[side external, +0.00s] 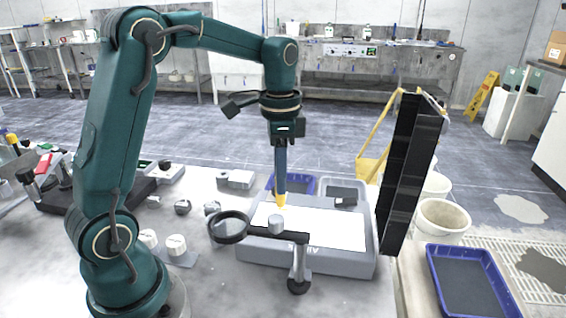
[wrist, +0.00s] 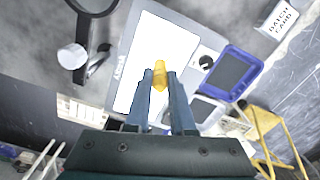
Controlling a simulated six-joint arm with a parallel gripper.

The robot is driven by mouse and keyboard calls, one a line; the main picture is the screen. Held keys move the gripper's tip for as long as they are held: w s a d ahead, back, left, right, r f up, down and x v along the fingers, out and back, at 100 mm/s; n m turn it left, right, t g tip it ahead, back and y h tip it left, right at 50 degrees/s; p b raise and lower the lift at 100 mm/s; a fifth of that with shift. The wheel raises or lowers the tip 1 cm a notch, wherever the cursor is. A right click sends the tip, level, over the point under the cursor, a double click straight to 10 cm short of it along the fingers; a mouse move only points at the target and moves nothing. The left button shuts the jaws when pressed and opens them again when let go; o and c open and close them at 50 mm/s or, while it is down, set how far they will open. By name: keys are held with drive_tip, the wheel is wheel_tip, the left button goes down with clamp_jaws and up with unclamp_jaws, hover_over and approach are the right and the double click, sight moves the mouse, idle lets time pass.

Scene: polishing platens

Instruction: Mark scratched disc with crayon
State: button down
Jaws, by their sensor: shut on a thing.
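My gripper (side external: 281,192) is shut on a yellow crayon (side external: 281,200), which points down above the lit white panel (side external: 335,228) of a grey light box. In the wrist view my gripper (wrist: 160,82) shows its two blue-grey fingers closed around the crayon (wrist: 160,68), with the white panel (wrist: 150,45) behind it. I cannot make out a scratched disc on the panel. Small round pieces, possibly discs, stand left of the box: a grey one (side external: 183,207) and a white-topped one (side external: 176,245). I cannot see scratches on them.
A magnifier (side external: 230,228) on a stand (side external: 299,270) is in front of the light box. A blue tray (wrist: 233,75) lies behind the box. A tall black panel (side external: 408,175) rises at its right. Another blue tray (side external: 468,280) is at the lower right.

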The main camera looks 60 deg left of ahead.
drive_tip(key=shift+r, duration=2.5)
